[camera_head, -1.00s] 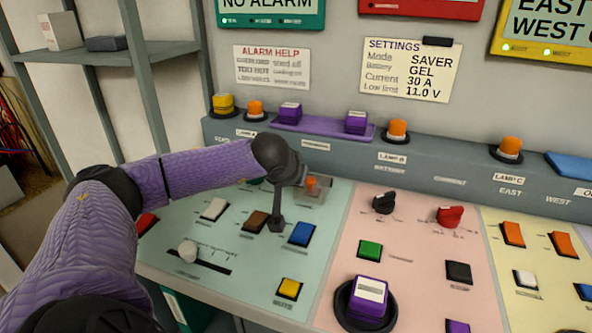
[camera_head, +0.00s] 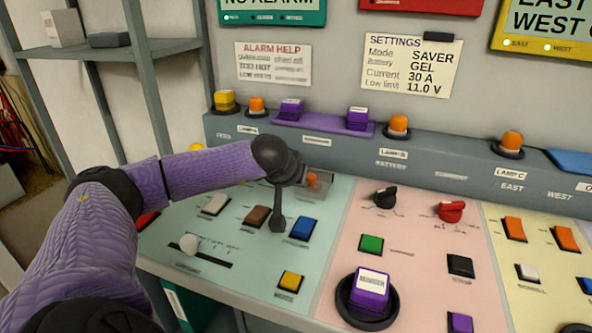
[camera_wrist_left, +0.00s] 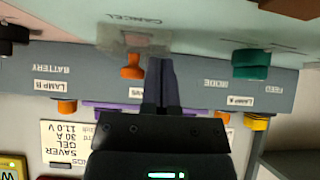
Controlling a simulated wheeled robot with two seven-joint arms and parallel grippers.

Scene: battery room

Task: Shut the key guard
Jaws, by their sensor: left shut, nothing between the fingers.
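The key guard (camera_head: 321,183) is a small clear cover on the green panel section, at an orange key (camera_head: 312,179). My wrist partly hides it in the head view. In the left wrist view, the picture is upside down, and the guard (camera_wrist_left: 112,42) shows as a translucent piece beside the orange key (camera_wrist_left: 131,68), near the word CANCEL. I cannot tell its exact angle. My left gripper (camera_wrist_left: 162,62) is shut and empty, its fingertips close beside the key and the guard's edge; contact is unclear. My right gripper is out of view.
A dark upright stem (camera_head: 278,208) shows below my wrist, near a brown button (camera_head: 256,216) and a blue button (camera_head: 302,229). A white slider knob (camera_head: 188,243) is nearer. Lamps and purple blocks line the rear ledge (camera_head: 430,165). A grey shelf (camera_head: 130,50) stands at left.

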